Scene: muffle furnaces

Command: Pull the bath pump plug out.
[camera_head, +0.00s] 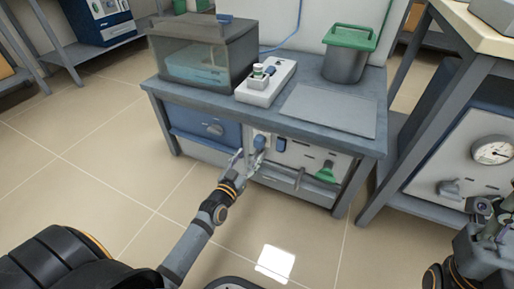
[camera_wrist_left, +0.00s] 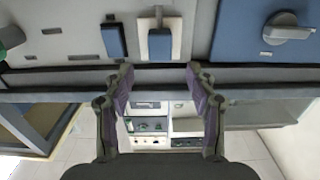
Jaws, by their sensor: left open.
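A blue plug (camera_head: 259,142) sits on a white plate on the front panel of the grey bench. In the left wrist view the blue plug (camera_wrist_left: 159,43) is above the gap between my fingers, and a cord seems to run up from it. My left gripper (camera_head: 248,162) is open and empty, just in front of and below the plug. Its two fingers spread wide in the left wrist view (camera_wrist_left: 153,80). No contact with the plug shows. My right gripper (camera_head: 496,238) is partly cut off at the right edge; its jaws are unclear.
A blue switch-like block (camera_head: 281,144) is right of the plug. A green funnel-like part (camera_head: 326,173) and a rail (camera_head: 298,178) stick out below. A blue panel with a knob (camera_head: 214,129) is left. A glass-sided bath (camera_head: 205,62), a white block (camera_head: 265,86) and a green-lidded pot (camera_head: 346,61) stand on top.

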